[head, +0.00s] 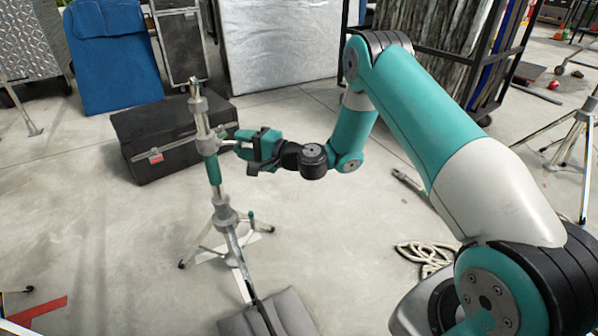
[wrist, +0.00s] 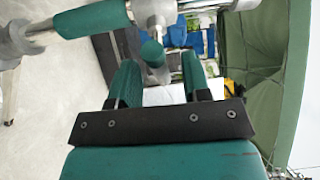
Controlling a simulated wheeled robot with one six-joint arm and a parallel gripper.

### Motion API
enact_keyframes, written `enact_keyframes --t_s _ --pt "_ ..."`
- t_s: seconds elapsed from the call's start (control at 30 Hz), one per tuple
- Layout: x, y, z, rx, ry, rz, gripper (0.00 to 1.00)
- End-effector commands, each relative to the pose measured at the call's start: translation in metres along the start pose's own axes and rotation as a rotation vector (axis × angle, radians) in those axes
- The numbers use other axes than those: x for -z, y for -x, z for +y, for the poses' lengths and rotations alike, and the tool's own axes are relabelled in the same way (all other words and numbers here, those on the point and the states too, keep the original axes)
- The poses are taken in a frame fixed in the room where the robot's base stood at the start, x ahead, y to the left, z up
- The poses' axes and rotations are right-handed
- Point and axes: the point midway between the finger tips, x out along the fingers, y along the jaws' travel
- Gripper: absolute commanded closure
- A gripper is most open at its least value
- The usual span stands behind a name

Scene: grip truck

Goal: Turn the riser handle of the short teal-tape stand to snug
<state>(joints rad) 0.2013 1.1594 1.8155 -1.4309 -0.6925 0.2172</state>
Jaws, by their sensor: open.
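The short teal-tape stand (head: 199,107) stands upright left of centre in the head view, with a teal tape band (head: 212,170) around its column. The band also shows in the wrist view (wrist: 92,18), where the column runs sideways along the top. A grey collar (wrist: 155,8) sits beside the band there, and the teal-ended riser handle (wrist: 152,54) sticks out from it towards me. My gripper (head: 239,148) is at collar height, just right of the column. In the wrist view its two fingers (wrist: 158,76) are open, with the handle end between their tips. No contact is clear.
A black case (head: 180,160) lies behind the stand. A grey sandbag (head: 270,318) lies at the stand's near foot. Coiled rope (head: 425,256) lies on the floor to the right, and another stand (head: 578,125) is at the far right. The floor between is mostly clear.

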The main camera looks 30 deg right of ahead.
Motion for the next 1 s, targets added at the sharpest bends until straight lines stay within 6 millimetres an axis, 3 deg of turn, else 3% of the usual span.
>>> enact_keyframes --t_s 0.03,0.2,1.0 --pt "0.0 0.003 0.009 0.002 0.002 0.0 0.56" --pt "-0.002 0.016 0.009 0.001 0.002 0.002 0.56" --pt "-0.002 0.133 0.009 0.001 0.004 0.003 0.56"
